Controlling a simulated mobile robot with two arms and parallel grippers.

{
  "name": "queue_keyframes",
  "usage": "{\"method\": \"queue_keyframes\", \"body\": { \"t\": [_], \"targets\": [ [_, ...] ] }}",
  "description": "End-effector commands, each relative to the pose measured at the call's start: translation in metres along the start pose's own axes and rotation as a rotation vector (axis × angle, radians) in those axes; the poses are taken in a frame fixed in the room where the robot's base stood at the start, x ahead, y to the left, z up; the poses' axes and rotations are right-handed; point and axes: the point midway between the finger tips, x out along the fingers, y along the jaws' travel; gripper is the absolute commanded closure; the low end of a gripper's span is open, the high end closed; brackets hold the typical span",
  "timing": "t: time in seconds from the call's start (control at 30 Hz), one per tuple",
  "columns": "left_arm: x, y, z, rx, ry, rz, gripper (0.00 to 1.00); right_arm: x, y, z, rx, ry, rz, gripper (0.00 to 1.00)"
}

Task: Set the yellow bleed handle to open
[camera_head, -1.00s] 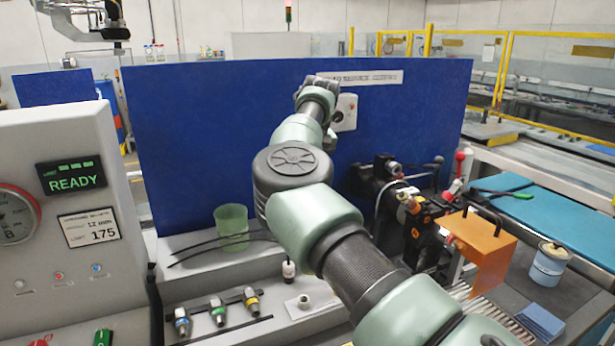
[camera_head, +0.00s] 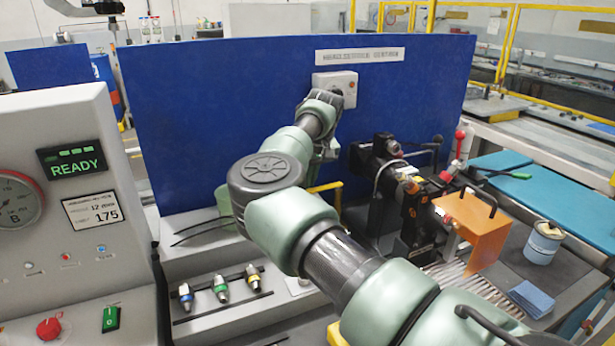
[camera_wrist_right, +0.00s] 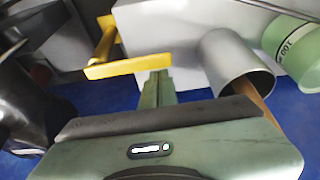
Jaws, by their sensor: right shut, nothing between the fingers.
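The yellow bleed handle (camera_head: 325,188) shows in the head view just behind and right of my right forearm, partly hidden by it. In the right wrist view the yellow handle (camera_wrist_right: 125,66) is a bar with an arm rising from its left end. My right gripper (camera_wrist_right: 157,85) is shut and empty. Its fingertips are close to the right end of the bar; I cannot tell whether they touch. In the head view my right gripper (camera_head: 330,152) is pointing down above the handle, mostly hidden by the wrist. My left gripper is not in view.
A blue panel (camera_head: 220,110) stands behind. The black valve assembly (camera_head: 385,165) and an orange cover (camera_head: 477,232) are to the right.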

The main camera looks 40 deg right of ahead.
Motion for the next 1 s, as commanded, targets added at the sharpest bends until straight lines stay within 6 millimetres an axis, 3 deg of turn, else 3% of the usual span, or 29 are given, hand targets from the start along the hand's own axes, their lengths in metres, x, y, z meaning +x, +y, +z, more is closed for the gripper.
{"method": "queue_keyframes", "body": {
  "t": [0.43,1.0],
  "targets": [
    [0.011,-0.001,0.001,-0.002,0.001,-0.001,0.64,-0.001,0.000,0.008,0.002,0.001,-0.001,1.00],
    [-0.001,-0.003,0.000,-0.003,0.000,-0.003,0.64,0.000,0.003,-0.004,0.000,0.000,0.001,1.00]
  ]
}}
